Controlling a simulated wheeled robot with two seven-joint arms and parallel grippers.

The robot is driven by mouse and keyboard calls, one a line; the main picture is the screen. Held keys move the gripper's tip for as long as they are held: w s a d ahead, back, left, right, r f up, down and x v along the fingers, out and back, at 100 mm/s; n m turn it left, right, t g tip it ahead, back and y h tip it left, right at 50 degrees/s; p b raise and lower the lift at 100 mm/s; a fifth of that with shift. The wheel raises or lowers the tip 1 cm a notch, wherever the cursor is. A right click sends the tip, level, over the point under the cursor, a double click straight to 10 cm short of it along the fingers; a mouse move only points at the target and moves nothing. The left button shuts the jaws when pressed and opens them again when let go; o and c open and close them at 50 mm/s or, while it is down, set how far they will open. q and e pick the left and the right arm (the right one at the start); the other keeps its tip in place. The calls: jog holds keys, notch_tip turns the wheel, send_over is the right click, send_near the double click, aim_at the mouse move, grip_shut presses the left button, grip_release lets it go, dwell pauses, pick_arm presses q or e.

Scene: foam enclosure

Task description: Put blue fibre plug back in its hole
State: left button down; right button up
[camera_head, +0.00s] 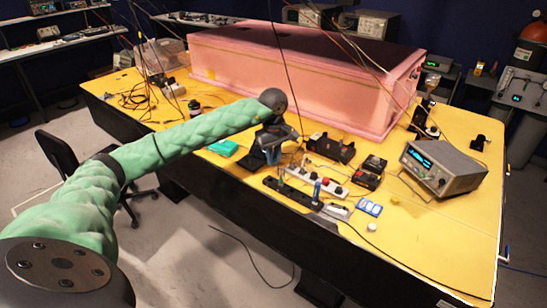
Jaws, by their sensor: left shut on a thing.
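My left gripper (272,155), dark grey at the end of my green-sleeved left arm, is low over the front middle of the yellow table. It is shut on the blue fibre plug (273,157), of which only a small blue patch shows between the fingers. The pink foam enclosure (300,85) stands behind the gripper, apart from it. The plug's hole cannot be made out at this size. My right gripper is not in view.
The yellow table (440,235) is crowded near the gripper. A power strip (318,182), black boxes (330,148) and a teal box (223,147) lie close by. A grey bench instrument (443,168) stands right. Cables hang in front of the enclosure. The table's right front is mostly clear.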

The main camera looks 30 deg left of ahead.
pick_arm(q)
jog(key=m, duration=0.2)
jog(key=a+m, duration=0.1)
jog(key=m, duration=0.1)
jog(key=shift+s+a, duration=0.2)
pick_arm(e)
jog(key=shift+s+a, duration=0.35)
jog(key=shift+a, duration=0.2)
pick_arm(q)
jog(key=shift+d, duration=0.15)
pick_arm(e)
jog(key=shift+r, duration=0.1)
